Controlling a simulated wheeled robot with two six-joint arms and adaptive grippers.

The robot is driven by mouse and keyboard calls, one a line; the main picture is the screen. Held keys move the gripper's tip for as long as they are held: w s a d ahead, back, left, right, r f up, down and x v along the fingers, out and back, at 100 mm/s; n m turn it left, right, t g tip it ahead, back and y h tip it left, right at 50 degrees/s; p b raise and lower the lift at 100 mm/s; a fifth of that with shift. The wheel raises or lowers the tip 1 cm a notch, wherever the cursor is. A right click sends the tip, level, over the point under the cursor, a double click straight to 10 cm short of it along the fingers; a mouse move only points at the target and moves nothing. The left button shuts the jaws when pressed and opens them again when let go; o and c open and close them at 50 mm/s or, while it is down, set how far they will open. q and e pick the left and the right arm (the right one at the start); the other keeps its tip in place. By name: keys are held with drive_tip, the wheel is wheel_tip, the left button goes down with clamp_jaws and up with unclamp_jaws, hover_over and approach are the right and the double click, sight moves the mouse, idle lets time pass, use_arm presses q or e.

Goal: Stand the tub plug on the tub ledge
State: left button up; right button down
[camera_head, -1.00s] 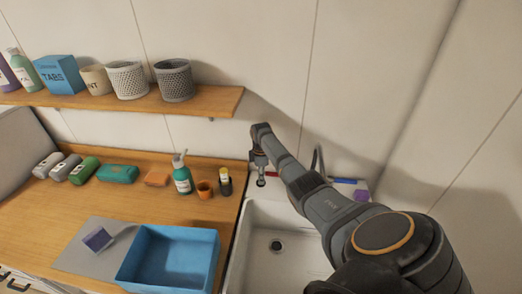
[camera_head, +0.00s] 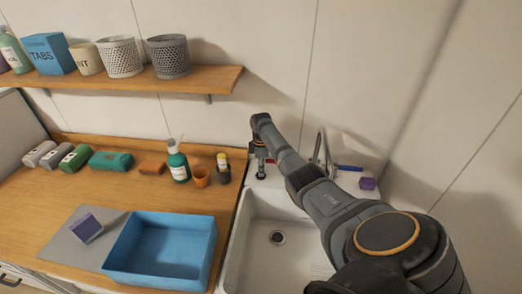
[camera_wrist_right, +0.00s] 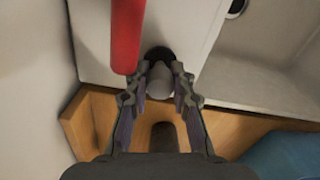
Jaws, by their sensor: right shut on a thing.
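The tub plug (camera_wrist_right: 160,78), pale grey with a dark round end, is between the fingertips of my right gripper (camera_wrist_right: 160,72) in the right wrist view. The gripper is shut on it. The dark end points toward the white tub ledge (camera_wrist_right: 195,35). I cannot tell whether it touches the ledge. In the head view my right gripper (camera_head: 261,172) points down at the ledge's back left corner, behind the white tub (camera_head: 255,215). The plug is hardly discernible there. My left gripper is not in view.
A red rod (camera_wrist_right: 127,35) stands close beside the right fingers in the wrist view. A tap (camera_head: 320,150), a blue-handled thing (camera_head: 348,168) and a purple block (camera_head: 368,183) are farther right.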

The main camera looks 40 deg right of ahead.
drive_tip(key=shift+f, duration=0.1)
drive_tip(key=c, duration=1.1)
unclamp_jaws()
drive_tip(key=shift+f, duration=0.1)
drive_tip(key=shift+c, duration=0.2)
drive_tip(key=shift+r, duration=0.35)
wheel_tip(320, 180, up, 12)
drive_tip(key=b, duration=0.2)
drive_tip(key=shift+b, duration=0.35)
drive_tip(key=shift+f, duration=0.15)
